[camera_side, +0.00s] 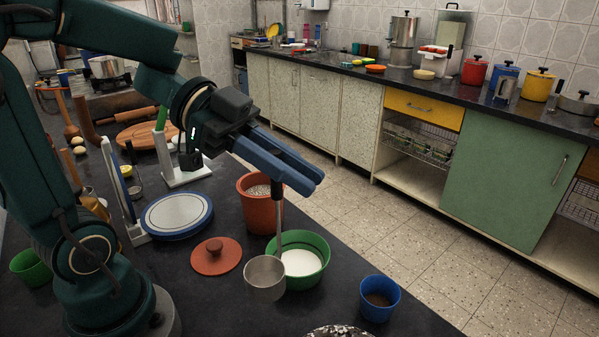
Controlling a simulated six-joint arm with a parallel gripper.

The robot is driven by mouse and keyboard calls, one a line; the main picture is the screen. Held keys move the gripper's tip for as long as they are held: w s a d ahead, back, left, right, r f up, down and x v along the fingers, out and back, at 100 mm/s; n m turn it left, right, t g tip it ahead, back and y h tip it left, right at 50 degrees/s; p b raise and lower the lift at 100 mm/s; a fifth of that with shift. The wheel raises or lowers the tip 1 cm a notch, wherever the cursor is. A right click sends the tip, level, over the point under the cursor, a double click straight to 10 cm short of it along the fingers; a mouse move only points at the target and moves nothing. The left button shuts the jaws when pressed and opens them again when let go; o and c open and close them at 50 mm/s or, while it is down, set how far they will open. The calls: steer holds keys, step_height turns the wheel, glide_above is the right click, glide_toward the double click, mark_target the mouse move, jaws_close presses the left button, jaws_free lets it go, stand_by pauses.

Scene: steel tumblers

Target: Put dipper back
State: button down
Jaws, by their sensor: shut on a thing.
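The dipper (265,281) is a steel cup with a thin upright handle (278,222). The cup hangs upright and overlaps the left front of a green bowl (318,249) holding something white. I cannot tell whether the cup touches the bowl or the counter. An orange-red canister (262,217) with pale grainy contents stands open just behind, and an orange-red lid (216,262) with a knob lies to the left.
A blue cup (380,310) with dark contents stands at the right, near the counter's edge. A dark speckled item shows at the bottom edge. A blue-rimmed round scale (177,216) and a white stand (187,179) are at the left.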

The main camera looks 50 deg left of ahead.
steer(key=s+a+m+g+h, duration=0.1)
steer(key=s+a+m+g, duration=0.2)
steer(key=s, duration=0.2)
steer(key=shift+w+f, duration=0.1)
steer(key=shift+f, duration=3.8)
steer(key=c, duration=0.8)
jaws_free()
steer(key=shift+a+f, duration=0.1)
steer(key=shift+f, duration=0.05)
steer(key=shift+c, duration=0.2)
steer(key=v, duration=1.2)
